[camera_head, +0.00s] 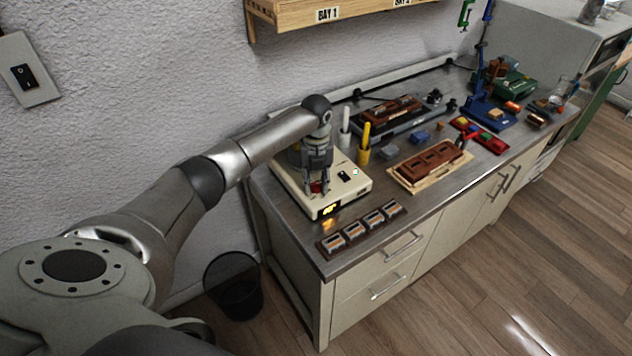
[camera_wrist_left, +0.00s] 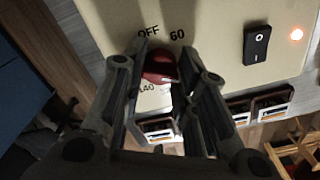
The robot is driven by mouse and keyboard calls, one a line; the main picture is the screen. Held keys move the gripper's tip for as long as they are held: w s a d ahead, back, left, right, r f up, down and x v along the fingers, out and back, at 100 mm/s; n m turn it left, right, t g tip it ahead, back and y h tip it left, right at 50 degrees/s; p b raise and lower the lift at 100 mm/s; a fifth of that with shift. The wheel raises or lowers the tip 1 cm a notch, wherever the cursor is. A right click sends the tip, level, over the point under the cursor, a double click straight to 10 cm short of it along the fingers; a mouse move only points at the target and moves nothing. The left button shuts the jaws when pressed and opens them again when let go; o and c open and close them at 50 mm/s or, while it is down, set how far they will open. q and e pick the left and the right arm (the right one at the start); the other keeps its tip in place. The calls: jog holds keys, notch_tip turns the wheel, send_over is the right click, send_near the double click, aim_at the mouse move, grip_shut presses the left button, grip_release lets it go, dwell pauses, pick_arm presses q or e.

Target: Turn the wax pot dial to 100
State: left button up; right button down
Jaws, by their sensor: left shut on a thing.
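The wax pot (camera_head: 352,186) is a cream box at the near left end of the bench, with a lit orange display on its front. The fingers hide part of the dial's scale, and I cannot tell which mark the dial points to. My right gripper is not in view.
A black rocker switch (camera_wrist_left: 256,45) and a glowing lamp (camera_wrist_left: 296,34) sit beside the dial. A strip of small framed blocks (camera_head: 360,228) lies before the pot. White and yellow holders (camera_head: 363,155) stand close behind it. A wooden shelf (camera_head: 330,14) hangs above.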

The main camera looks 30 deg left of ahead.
aim_at(316, 183)
pick_arm(q)
jog(key=shift+m, duration=1.6)
jog(key=o, duration=1.1)
jog(key=shift+c, duration=0.2)
jog(key=shift+r, duration=0.15)
notch_tip(316, 183, up, 12)
jog(key=shift+f, duration=0.2)
